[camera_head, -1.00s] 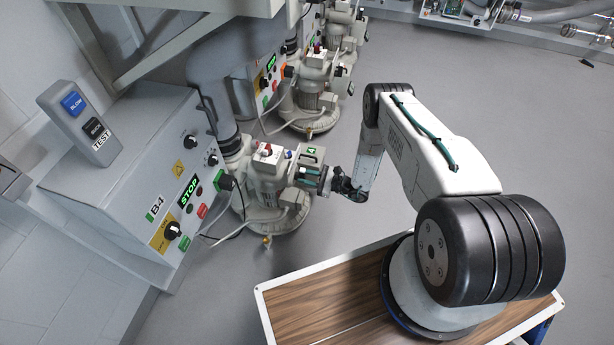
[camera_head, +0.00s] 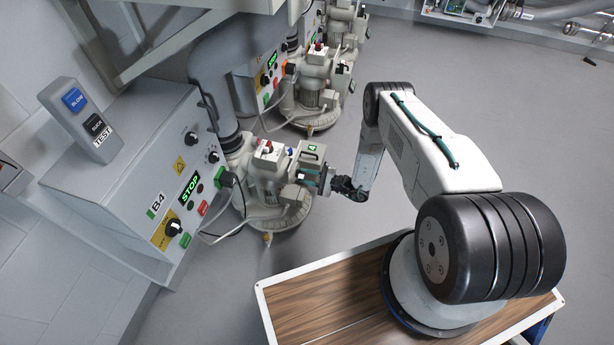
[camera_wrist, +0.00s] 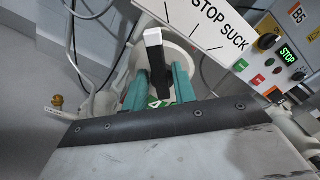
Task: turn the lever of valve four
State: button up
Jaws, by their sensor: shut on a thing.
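Valve four is on the cream blower unit (camera_head: 268,168) beside the B4 cabinet, in the head view. My gripper (camera_head: 312,182) is at the right side of this unit. In the wrist view the lever (camera_wrist: 154,62) is black with a white end. The teal fingers of my gripper (camera_wrist: 158,88) are shut on it, one on each side. A green label with a white 4 (camera_wrist: 158,104) shows at the base of the fingers. The lever's pivot is hidden.
The B4 cabinet (camera_head: 138,180) stands left, with a green STOP display (camera_head: 190,187). A second blower (camera_head: 312,92) stands behind. Cables hang near the B4 unit. The grey floor to the right (camera_head: 540,130) is clear.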

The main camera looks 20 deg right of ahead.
jog(key=shift+s+d+f, duration=0.1)
jog(key=shift+f, duration=0.1)
jog(key=o, duration=0.7)
jog(key=shift+d, duration=0.1)
jog(key=shift+r, duration=0.1)
jog(key=v, duration=0.7)
jog(key=shift+s+d, duration=0.2)
